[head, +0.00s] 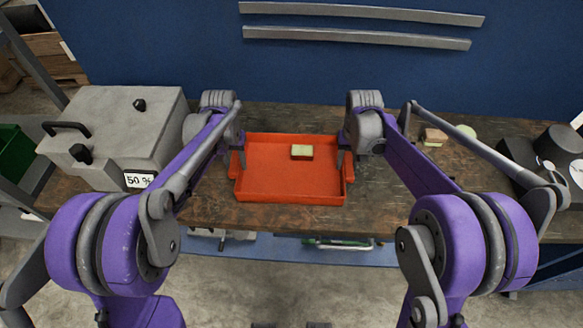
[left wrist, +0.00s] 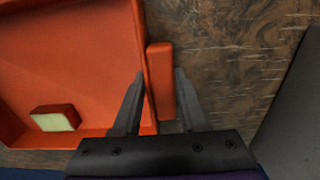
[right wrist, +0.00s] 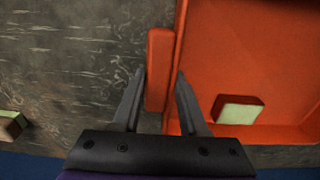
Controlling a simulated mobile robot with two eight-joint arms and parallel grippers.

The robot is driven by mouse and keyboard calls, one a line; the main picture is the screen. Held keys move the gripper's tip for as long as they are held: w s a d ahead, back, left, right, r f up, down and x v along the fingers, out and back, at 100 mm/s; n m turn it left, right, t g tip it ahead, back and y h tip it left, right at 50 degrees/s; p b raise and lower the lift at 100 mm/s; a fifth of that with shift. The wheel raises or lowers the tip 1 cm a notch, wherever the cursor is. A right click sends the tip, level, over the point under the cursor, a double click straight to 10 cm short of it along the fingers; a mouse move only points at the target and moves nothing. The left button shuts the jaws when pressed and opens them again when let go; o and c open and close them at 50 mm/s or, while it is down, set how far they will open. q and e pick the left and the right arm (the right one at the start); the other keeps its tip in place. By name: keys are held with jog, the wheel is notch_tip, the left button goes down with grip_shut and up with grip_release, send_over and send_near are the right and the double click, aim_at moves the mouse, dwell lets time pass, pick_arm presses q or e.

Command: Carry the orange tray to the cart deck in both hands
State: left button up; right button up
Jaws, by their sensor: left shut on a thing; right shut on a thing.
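The orange tray (head: 290,183) is on or just above the wooden workbench; I cannot tell if it touches. A small block with a pale green top and orange-brown side (head: 302,152) lies in it near the far wall. My left gripper (head: 238,163) is shut on the tray's left handle (left wrist: 161,82), one finger on each side of it. My right gripper (head: 345,162) is shut on the tray's right handle (right wrist: 159,70) in the same way. The block also shows in the left wrist view (left wrist: 54,118) and the right wrist view (right wrist: 238,109). I cannot make out the cart deck.
A grey box (head: 125,130) with black knobs and a "50 %" label stands left of the tray. Another small block (head: 433,137) and dark equipment (head: 555,150) are on the right. A blue wall (head: 300,70) with metal rails rises behind.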

pick_arm(q)
grip_shut()
pick_arm(e)
grip_shut()
